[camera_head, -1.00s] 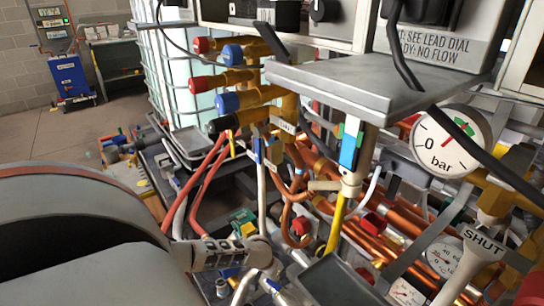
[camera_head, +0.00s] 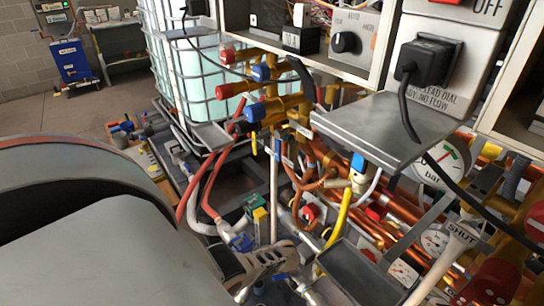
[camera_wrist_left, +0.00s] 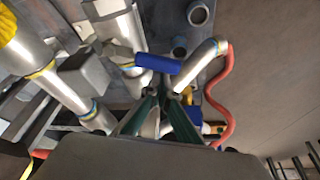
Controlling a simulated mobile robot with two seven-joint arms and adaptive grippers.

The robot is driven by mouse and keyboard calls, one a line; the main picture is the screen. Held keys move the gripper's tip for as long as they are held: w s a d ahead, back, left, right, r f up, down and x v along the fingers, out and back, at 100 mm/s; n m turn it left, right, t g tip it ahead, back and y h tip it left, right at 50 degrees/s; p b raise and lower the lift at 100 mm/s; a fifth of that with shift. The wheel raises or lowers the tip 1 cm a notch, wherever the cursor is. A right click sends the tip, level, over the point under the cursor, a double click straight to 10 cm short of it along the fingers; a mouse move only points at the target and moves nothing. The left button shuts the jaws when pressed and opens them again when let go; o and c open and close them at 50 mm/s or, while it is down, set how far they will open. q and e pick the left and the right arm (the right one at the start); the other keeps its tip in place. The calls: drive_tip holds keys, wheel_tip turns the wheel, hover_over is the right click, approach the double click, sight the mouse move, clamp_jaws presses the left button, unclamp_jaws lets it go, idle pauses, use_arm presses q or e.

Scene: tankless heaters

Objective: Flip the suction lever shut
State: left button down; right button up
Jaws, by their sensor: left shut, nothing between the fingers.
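My left gripper (camera_head: 262,262) reaches in from the lower left, low among the pipes. In the left wrist view its dark green fingers (camera_wrist_left: 168,95) are together and empty. A short blue lever handle (camera_wrist_left: 158,66) lies across a grey pipe fitting just beyond the fingertips. I cannot tell whether they touch, or whether this is the suction lever. In the head view, a blue handle (camera_head: 241,242) sits beside the gripper, next to a green and yellow fitting (camera_head: 259,215). A pale tag marked SHUT (camera_head: 462,237) is at the right. My right gripper is not in view.
A grey metal shelf (camera_head: 370,130) juts out above the pipes, below a control panel. A pressure gauge (camera_head: 440,165) and copper pipes crowd the right. Red and blue valve handles (camera_head: 265,73) stand behind. A red hose (camera_wrist_left: 220,95) curves right of the fingers. Open floor lies at far left.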

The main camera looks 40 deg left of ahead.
sight(280, 278)
use_arm(q)
drive_tip(key=shift+s+d+n+g, duration=0.35)
drive_tip(key=shift+d+n, duration=0.25)
drive_tip(key=shift+n, duration=0.2)
drive_tip(key=shift+s+d+n, duration=0.25)
drive_tip(key=shift+d+n, duration=0.1)
drive_tip(key=shift+n, duration=0.35)
drive_tip(key=shift+s+d, duration=0.25)
drive_tip(key=shift+d, duration=0.2)
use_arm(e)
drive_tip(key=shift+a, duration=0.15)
use_arm(q)
drive_tip(key=shift+d+f, duration=0.1)
drive_tip(key=shift+d, duration=0.1)
